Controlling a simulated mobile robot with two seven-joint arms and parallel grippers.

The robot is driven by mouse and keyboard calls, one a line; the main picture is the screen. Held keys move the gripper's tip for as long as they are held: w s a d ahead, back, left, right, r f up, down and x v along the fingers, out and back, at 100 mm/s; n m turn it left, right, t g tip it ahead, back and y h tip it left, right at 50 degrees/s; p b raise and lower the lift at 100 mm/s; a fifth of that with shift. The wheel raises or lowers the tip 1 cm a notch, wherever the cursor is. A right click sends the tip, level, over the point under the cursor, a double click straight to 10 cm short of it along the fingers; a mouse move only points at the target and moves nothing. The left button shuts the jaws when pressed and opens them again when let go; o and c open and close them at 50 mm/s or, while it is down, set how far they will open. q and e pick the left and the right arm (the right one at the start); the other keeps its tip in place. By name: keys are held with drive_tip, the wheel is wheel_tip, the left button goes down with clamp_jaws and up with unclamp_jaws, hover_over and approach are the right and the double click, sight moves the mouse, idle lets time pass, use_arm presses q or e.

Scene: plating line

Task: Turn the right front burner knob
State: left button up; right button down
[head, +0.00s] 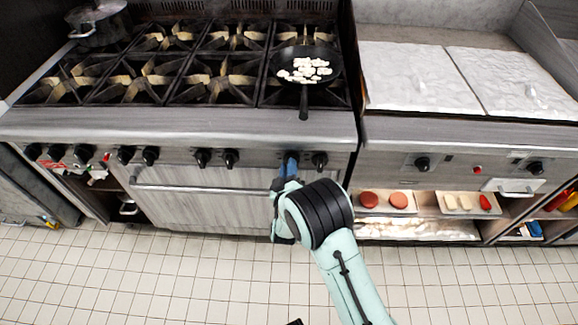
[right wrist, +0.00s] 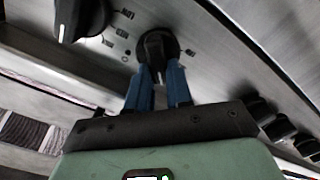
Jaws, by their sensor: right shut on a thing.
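A row of black burner knobs runs along the front panel of the stove. My right gripper (head: 290,164) is at the second knob from the right end of this row. In the right wrist view its blue fingers (right wrist: 158,82) stand on either side of a black knob (right wrist: 157,45) and are shut on it. The knob's white pointer line is mostly hidden between the fingers. The neighbouring knob (head: 319,160) is free just to the right, and a free knob (right wrist: 82,15) shows large in the wrist view.
A black pan (head: 304,90) with pale pieces sits on the front right burner, its handle pointing forward. A lidded pot (head: 98,24) stands at the back left. A griddle unit with knobs (head: 422,164) adjoins on the right, above a shelf with trays (head: 385,208). The tiled floor is clear.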

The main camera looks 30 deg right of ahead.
drive_tip(key=shift+n, duration=0.3)
drive_tip(key=c, duration=1)
unclamp_jaws()
drive_tip(key=v, duration=1.3)
drive_tip(key=shift+s+a, duration=0.1)
drive_tip(key=shift+a, duration=0.1)
drive_tip(key=shift+f, duration=0.1)
